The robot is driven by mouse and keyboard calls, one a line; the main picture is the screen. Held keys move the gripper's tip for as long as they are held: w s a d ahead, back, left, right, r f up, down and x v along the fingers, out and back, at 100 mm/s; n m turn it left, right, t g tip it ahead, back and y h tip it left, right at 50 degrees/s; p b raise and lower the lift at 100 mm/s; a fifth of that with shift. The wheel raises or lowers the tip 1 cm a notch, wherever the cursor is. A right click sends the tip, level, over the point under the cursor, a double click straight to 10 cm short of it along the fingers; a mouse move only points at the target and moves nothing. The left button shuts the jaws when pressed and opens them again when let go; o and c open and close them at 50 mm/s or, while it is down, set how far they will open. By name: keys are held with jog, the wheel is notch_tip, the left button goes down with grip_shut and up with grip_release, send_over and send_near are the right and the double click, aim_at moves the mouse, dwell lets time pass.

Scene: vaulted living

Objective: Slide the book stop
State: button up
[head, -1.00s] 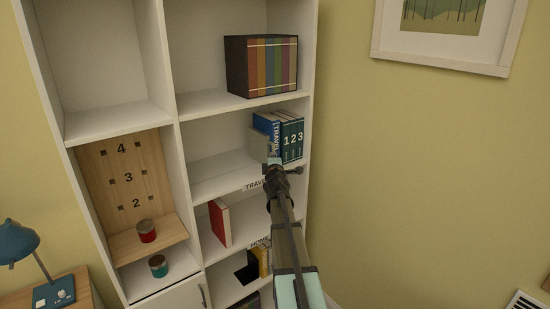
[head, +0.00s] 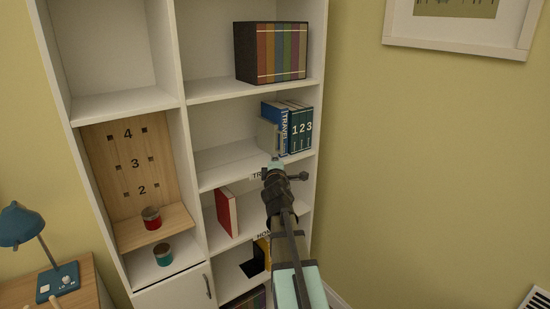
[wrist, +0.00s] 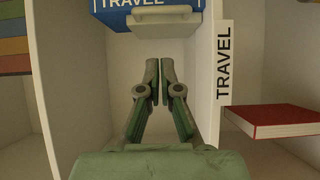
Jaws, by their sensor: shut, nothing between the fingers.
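The book stop (head: 267,136) is a pale grey upright plate on the TRAVEL shelf. It stands at the left side of the blue TRAVEL book (head: 282,116), beside blue volumes marked 1, 2, 3 (head: 300,130). In the wrist view the book stop (wrist: 165,22) shows at the top, in front of the blue book (wrist: 112,14). My gripper (head: 276,160) is just in front of the shelf, below the stop in the picture. In the wrist view my gripper (wrist: 159,66) is shut, empty and apart from the stop. My gripper hides part of the shelf edge.
The TRAVEL label (wrist: 224,63) is on the shelf edge. A red book (head: 227,212) leans on the shelf below. Striped volumes (head: 272,52) stand on the shelf above. The TRAVEL shelf (head: 222,165) is bare left of the stop. Red (head: 151,217) and teal (head: 163,253) cans stand further left.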

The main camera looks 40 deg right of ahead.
jog(key=o, duration=0.5)
jog(key=shift+s, duration=0.35)
jog(key=s+d+r+n+t+b, duration=0.3)
jog(key=s+d+r+n, duration=0.4)
jog(key=s+d+n, duration=0.35)
jog(key=n+y, duration=0.7)
jog(key=n, duration=0.5)
send_near(282, 138)
jog(key=w+p, duration=0.1)
jog(key=w, duration=0.1)
jog(key=w+d+p, duration=0.1)
jog(key=w, duration=0.2)
jog(key=w+p, duration=0.1)
jog(key=w, duration=0.1)
jog(key=shift+w+d+r, duration=0.1)
jog(key=shift+w+d, duration=0.1)
jog(key=shift+d, duration=0.1)
jog(key=shift+w+d+p, duration=0.1)
jog(key=shift+w+p, duration=0.25)
jog(key=shift+w, duration=0.55)
grip_shut()
